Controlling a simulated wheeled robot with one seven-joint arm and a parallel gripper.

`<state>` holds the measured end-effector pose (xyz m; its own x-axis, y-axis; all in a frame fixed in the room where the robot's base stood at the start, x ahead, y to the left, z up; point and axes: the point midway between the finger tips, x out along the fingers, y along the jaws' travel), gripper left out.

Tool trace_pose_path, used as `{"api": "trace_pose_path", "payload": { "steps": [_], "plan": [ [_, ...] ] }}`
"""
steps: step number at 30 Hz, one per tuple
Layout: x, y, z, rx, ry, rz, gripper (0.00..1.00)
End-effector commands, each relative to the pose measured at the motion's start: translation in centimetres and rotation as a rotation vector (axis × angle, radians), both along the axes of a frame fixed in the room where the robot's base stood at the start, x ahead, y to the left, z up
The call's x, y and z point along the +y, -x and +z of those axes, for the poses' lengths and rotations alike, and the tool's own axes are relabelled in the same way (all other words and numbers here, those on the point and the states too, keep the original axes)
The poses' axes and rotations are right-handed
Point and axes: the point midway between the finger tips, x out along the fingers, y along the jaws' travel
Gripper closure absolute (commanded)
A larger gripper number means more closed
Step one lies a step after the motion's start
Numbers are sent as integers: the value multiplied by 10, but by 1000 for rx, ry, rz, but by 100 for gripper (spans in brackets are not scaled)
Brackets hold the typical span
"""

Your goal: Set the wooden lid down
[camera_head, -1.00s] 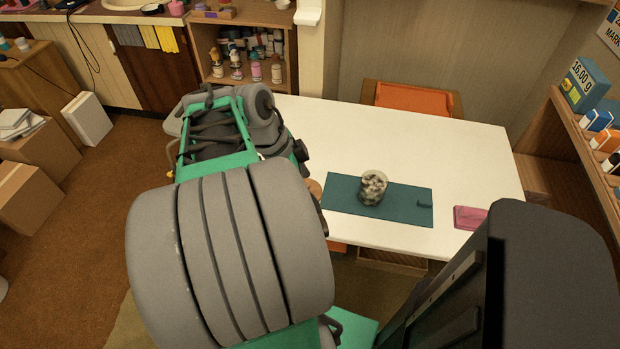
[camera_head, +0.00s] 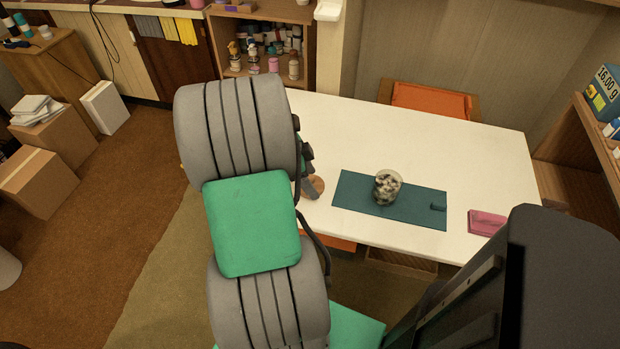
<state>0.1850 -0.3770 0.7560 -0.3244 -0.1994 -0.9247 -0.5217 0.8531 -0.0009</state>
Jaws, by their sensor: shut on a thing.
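The wooden lid (camera_head: 317,184) is a small round brown disc at the left part of the white table, left of the teal mat. My gripper (camera_head: 309,188) is at the lid's left side, shut on it, and mostly hidden behind my arm. I cannot tell whether the lid touches the tabletop. A glass jar (camera_head: 388,187) with dark and pale contents stands upright on the teal mat, with no lid visible on it.
The teal mat (camera_head: 350,194) lies on the white table (camera_head: 440,140), with a small dark item (camera_head: 438,208) at its right end. A pink item (camera_head: 486,222) lies farther right. An orange chair (camera_head: 430,100) stands behind. The table's back area is clear.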

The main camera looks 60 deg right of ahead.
Motion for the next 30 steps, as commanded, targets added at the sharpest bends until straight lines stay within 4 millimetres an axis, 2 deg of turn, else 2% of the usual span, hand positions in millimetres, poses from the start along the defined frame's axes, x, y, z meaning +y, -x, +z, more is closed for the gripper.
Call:
{"api": "trace_pose_path", "payload": {
  "steps": [1,2,9,16,20,23,30],
  "plan": [
    [0,0,-4,0,0,0,64],
    [0,0,-3,0,0,0,30],
    [0,0,-2,0,0,0,10],
    [0,0,-1,0,0,0,10],
    [1,-3,8,-1,1,2,10],
    [5,-9,26,-2,3,2,10],
    [17,-30,85,-2,3,2,10]
  ]
}}
